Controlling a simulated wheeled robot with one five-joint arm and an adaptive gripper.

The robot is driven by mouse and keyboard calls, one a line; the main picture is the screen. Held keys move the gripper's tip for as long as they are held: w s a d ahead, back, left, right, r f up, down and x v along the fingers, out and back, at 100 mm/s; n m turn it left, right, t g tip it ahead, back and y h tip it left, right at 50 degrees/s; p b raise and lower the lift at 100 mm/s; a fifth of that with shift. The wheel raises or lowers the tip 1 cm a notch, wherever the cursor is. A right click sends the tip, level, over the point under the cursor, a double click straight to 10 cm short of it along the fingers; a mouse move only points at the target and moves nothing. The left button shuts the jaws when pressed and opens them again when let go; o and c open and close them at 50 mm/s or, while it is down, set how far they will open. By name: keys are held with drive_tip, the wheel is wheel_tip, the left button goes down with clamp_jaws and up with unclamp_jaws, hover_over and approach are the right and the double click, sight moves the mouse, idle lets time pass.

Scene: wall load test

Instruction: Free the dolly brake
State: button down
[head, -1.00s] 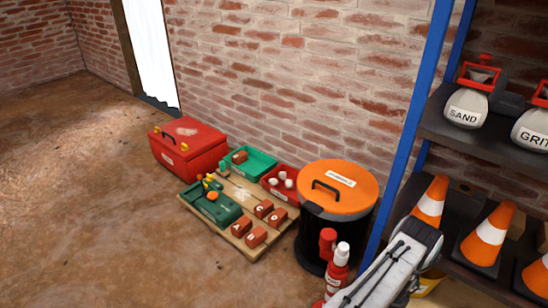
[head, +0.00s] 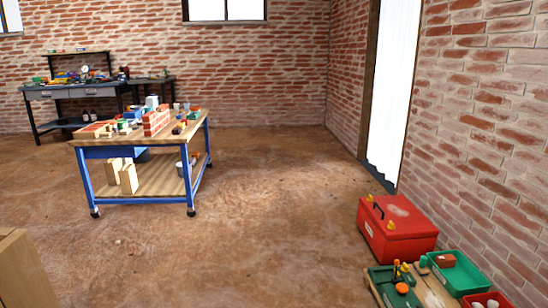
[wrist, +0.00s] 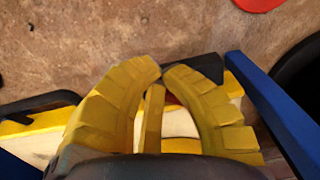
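No dolly or brake can be made out for certain in these frames. My gripper (wrist: 162,72) shows in the wrist view as two thick yellow fingers. Their tips are close together, and a narrow yellow bar (wrist: 153,118) shows between them. I cannot tell whether the fingers touch this bar or only pass in front of it. Below them is a yellow and white thing (wrist: 40,125) with a dark handle-like part, mostly hidden. My gripper is not in the head view.
A wheeled blue-framed workbench (head: 190,135) stands left of centre, with a dark bench (head: 75,95) behind it. A red toolbox (head: 398,232), green bin (head: 458,275) and wooden board (head: 425,292) are at lower right. The middle floor is clear. A blue post (wrist: 268,108) is beside my gripper.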

drive_tip(key=shift+w+d+b, duration=0.1)
drive_tip(key=shift+w+b, duration=0.2)
drive_tip(key=shift+w, duration=0.35)
drive_tip(key=shift+w+r, duration=0.15)
drive_tip(key=shift+w, duration=0.15)
drive_tip(key=shift+s+a, duration=0.1)
drive_tip(key=shift+a, duration=0.25)
drive_tip(key=shift+r, duration=0.1)
drive_tip(key=r+p, duration=0.1)
drive_tip(key=r, duration=0.1)
drive_tip(key=r+p, duration=0.3)
drive_tip(key=shift+s+a+r, duration=0.1)
drive_tip(key=shift+a+r, duration=0.2)
idle(0.5)
